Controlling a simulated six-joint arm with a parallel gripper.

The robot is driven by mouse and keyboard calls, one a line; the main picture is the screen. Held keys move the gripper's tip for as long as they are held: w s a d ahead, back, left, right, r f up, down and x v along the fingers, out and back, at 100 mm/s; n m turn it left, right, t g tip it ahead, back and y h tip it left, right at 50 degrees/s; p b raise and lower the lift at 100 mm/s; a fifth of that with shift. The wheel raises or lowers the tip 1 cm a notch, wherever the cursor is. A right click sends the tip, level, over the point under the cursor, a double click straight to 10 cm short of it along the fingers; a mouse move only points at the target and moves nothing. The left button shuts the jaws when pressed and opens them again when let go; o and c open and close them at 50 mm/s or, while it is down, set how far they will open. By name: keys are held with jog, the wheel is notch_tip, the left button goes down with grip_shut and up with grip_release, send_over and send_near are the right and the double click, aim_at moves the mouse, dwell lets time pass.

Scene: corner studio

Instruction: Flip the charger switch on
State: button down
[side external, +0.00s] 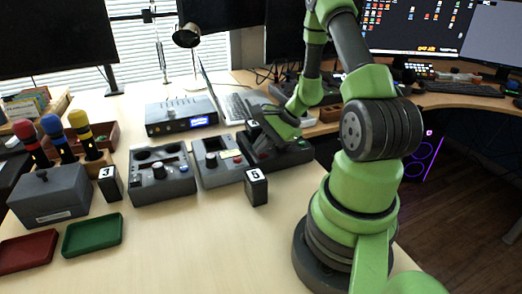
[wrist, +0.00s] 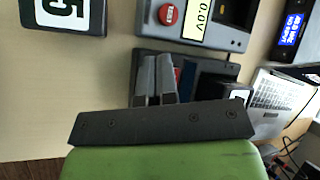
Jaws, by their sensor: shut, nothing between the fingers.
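My gripper (wrist: 158,62) is shut and empty, its two grey fingers side by side in the wrist view. In the side view its dark end (side external: 274,124) is low over a dark grey unit (side external: 272,156), right of the grey unit with a display. The dark unit (wrist: 140,62) lies behind the fingers in the wrist view, with red and blue parts showing. The fingers and palm hide much of it. I cannot make out a switch, its position, or whether the fingertips touch the unit. No label confirms that this is the charger.
The grey unit with a display (side external: 218,168) has a red button and reads 0.0V in the wrist view. A block marked 5 (side external: 256,188) stands in front. A knobbed grey box (side external: 162,174) is left; a blue-display box (side external: 182,116) is behind.

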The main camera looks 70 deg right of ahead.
jog(key=shift+r, duration=0.1)
jog(key=shift+r, duration=0.6)
jog(key=shift+r, duration=0.15)
jog(key=shift+r, duration=2.9)
jog(key=a+r+n+g, duration=0.1)
jog(key=a+r+n, duration=0.8)
jog(key=a+r, duration=0.25)
jog(key=s+a+r+n+t+h, duration=0.1)
jog(key=s+a+r+n, duration=0.4)
jog(key=s+a+n, duration=0.3)
jog(key=shift+s+a+r+n, duration=0.2)
jog(key=shift+a+r+n, duration=0.15)
jog(key=shift+n, duration=0.15)
